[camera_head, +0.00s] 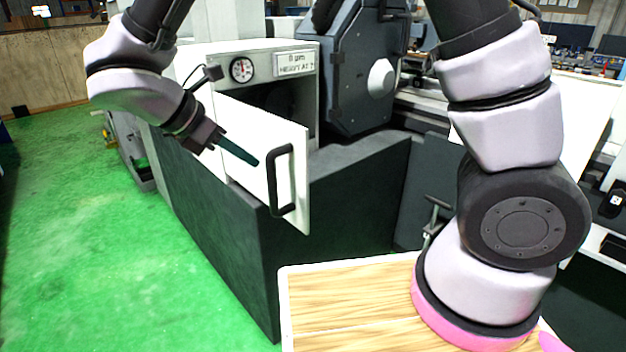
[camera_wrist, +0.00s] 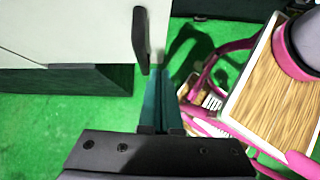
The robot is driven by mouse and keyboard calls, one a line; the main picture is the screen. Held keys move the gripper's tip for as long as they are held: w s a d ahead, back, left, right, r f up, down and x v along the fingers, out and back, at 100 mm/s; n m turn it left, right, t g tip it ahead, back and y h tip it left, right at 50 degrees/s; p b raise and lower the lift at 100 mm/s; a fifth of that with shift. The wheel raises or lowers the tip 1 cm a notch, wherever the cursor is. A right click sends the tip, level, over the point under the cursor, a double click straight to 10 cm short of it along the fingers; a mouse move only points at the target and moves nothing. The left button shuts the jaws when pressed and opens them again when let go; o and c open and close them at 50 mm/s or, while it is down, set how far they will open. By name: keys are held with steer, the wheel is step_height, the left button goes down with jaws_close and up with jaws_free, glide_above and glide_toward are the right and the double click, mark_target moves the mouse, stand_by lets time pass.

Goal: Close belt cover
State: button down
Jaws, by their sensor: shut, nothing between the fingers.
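The belt cover (camera_head: 245,140) is a white hinged door on the white housing. It stands partly open, swung out toward me, with a dark gap behind it. Its black handle (camera_head: 280,180) is on the visible face near the free edge. My gripper (camera_head: 256,162) is in front of that face, left of the handle, with its dark teal fingers together and empty. I cannot tell whether the fingertips touch the cover. In the wrist view, the cover (camera_wrist: 75,30) fills the upper left, and the handle (camera_wrist: 140,40) is just above and left of my fingertips (camera_wrist: 160,78).
The housing has a round gauge (camera_head: 242,69) and a label plate (camera_head: 295,63). A dark machine base (camera_head: 350,175) stands below and right of the cover. A wooden-topped surface (camera_head: 345,300) is in the near foreground. Green floor (camera_head: 90,240) is open at the left.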

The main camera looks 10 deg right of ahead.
glide_toward(302, 182)
steer(key=shift+n, duration=0.4)
steer(key=f, duration=0.4)
steer(key=shift+s+a, duration=0.1)
steer(key=shift+s, duration=0.15)
steer(key=w+d, duration=0.2)
steer(key=shift+d+f, duration=0.25)
steer(key=shift+d, duration=0.1)
steer(key=shift+w+d, duration=0.25)
steer(key=shift+d, duration=0.15)
